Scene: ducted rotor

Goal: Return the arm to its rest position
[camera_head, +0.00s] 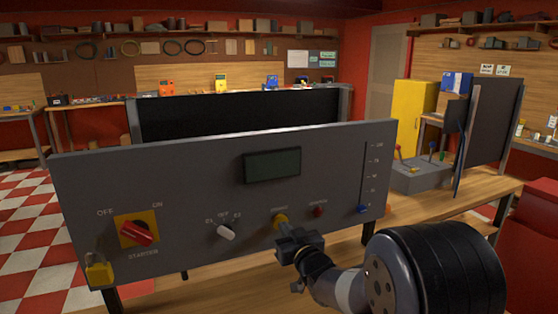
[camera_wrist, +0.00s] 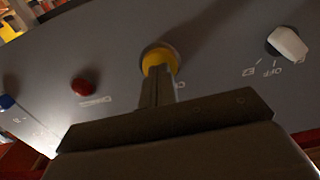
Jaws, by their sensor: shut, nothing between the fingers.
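My gripper (camera_head: 284,226) is at the lower middle of the grey control panel (camera_head: 190,180) in the head view. Its fingers are shut, with nothing held between them. The fingertips are at the yellow round button (camera_head: 280,219), partly in front of it. In the wrist view the shut fingers (camera_wrist: 158,82) point at the yellow button (camera_wrist: 158,56) and overlap its lower part. I cannot tell whether they touch it. My arm reaches in from the lower right, bent close to the panel.
The panel also carries a red starter switch (camera_head: 137,233), a yellow padlock (camera_head: 99,270), a white selector knob (camera_head: 226,232), a small red button (camera_head: 318,211), a blue slider (camera_head: 362,209) and a dark display (camera_head: 272,166). A wooden bench (camera_head: 440,205) extends to the right.

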